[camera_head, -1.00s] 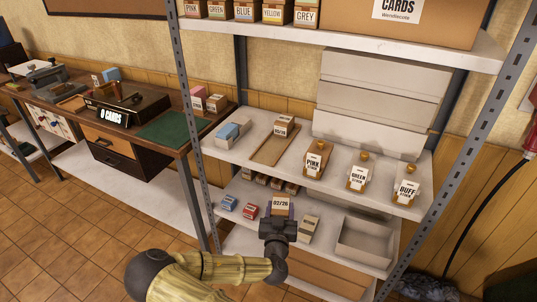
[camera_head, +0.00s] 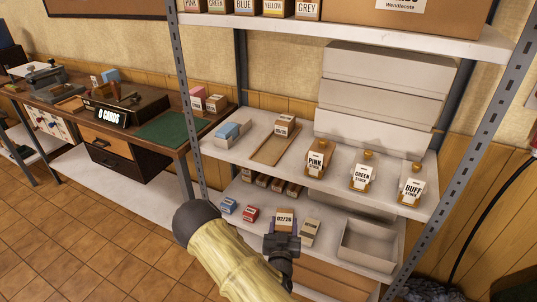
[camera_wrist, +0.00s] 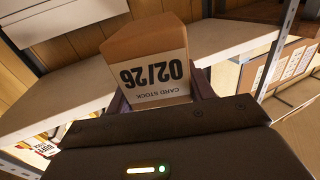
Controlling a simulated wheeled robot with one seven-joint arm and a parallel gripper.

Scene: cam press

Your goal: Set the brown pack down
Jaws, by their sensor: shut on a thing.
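The brown pack (camera_head: 284,220), with a white label reading 02/26, is between the fingers of my gripper (camera_head: 281,237). My gripper is shut on it. In the wrist view the pack (camera_wrist: 147,60) fills the space ahead of the fingers, its label upside down. In the head view the pack shows in front of the lower shelf (camera_head: 262,196). I cannot tell whether its base touches the shelf.
On the lower shelf, small blue (camera_head: 228,205) and red (camera_head: 250,214) packs sit to the left. A tan pack (camera_head: 310,231) stands close on the right, then an empty grey tray (camera_head: 368,245). The upper shelf (camera_head: 222,152) overhangs the back, with a wooden tray and tagged stock packs.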

